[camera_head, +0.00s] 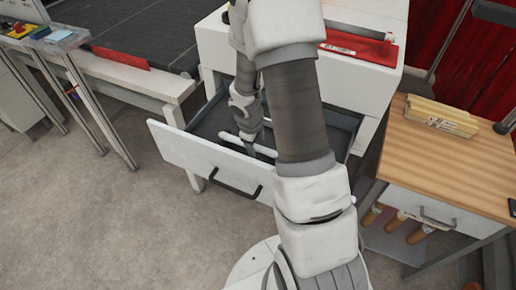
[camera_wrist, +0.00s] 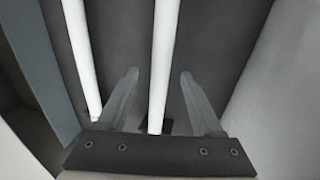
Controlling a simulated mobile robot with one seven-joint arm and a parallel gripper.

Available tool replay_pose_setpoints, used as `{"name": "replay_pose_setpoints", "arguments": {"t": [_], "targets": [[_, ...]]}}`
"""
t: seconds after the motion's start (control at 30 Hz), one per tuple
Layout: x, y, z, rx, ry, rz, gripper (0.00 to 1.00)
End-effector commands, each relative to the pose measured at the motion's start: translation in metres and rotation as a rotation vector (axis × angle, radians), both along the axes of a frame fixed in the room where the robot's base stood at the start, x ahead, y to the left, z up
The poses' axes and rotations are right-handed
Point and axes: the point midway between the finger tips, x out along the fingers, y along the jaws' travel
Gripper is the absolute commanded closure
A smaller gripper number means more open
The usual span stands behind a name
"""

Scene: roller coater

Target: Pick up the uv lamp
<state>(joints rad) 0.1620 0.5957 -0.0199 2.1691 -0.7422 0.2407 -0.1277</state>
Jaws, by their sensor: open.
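Two white tubes, which look like uv lamps, lie in an open drawer (camera_head: 175,145). In the wrist view one white tube (camera_wrist: 163,50) runs lengthwise between the fingers of my gripper (camera_wrist: 158,76), with a gap visible on each side. The other white tube (camera_wrist: 80,55) lies to the left, outside the left finger. My gripper is open and reaches down into the drawer. In the head view parts of the white tubes (camera_head: 229,138) show beside my gripper (camera_head: 249,151), and my arm hides the rest. I cannot tell the fingers' height relative to the tube.
The drawer's side wall (camera_wrist: 262,75) stands close on the right in the wrist view. A wooden-topped cabinet (camera_head: 440,160) with a yellowish block (camera_head: 440,117) stands to the right. A dark conveyor bed (camera_head: 130,35) is at the back left. The floor at left is clear.

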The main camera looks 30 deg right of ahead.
Motion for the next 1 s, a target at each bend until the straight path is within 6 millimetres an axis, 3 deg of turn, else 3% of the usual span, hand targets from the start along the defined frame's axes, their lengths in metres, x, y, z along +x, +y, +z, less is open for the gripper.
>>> {"name": "replay_pose_setpoints", "arguments": {"t": [0.33,0.7,1.0], "targets": [[0.0012,-0.0015,-0.0080,0.000,0.000,0.001,0.32],[0.0011,-0.0016,-0.0078,0.000,0.000,0.001,0.97],[0.0012,-0.0017,-0.0075,0.000,0.000,0.000,1.00]]}}
